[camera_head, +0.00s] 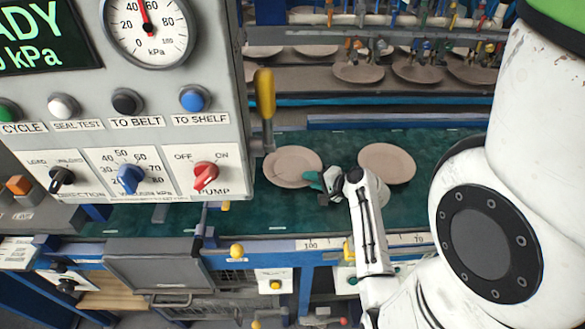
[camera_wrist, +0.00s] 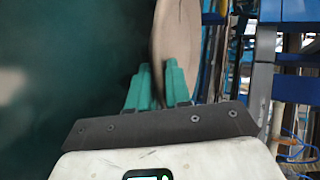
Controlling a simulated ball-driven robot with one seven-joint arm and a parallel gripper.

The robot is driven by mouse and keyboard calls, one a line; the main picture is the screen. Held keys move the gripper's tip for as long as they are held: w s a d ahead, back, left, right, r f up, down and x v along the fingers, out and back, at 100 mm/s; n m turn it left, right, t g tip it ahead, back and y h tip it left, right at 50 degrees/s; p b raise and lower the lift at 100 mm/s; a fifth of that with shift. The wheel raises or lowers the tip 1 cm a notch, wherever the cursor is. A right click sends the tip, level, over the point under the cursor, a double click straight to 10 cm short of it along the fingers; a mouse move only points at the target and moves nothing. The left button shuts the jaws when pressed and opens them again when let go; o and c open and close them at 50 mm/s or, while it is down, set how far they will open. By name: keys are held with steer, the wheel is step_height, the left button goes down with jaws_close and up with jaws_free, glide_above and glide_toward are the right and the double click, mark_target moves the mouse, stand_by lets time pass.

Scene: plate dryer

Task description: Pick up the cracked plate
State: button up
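Two pale tan plates lie on the green belt in the head view. The right plate (camera_head: 387,163) shows no clear crack at this size. My gripper (camera_head: 314,181) is at the left plate's near right rim. In the wrist view, the plate (camera_wrist: 177,35) stands edge-on in the picture, with its rim between my gripper's green fingers (camera_wrist: 158,85). The fingers are close together, and the rim fills the narrow gap. The far part of the plate is out of that view.
A control panel (camera_head: 130,120) with a gauge and knobs fills the upper left, and a yellow-handled lever (camera_head: 265,95) stands beside the left plate. A rack at the back holds several plates (camera_head: 358,72). The green belt (camera_head: 440,150) is clear right of the right plate.

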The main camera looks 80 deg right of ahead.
jaws_close()
steer(key=shift+r, duration=0.15)
stand_by(0.4)
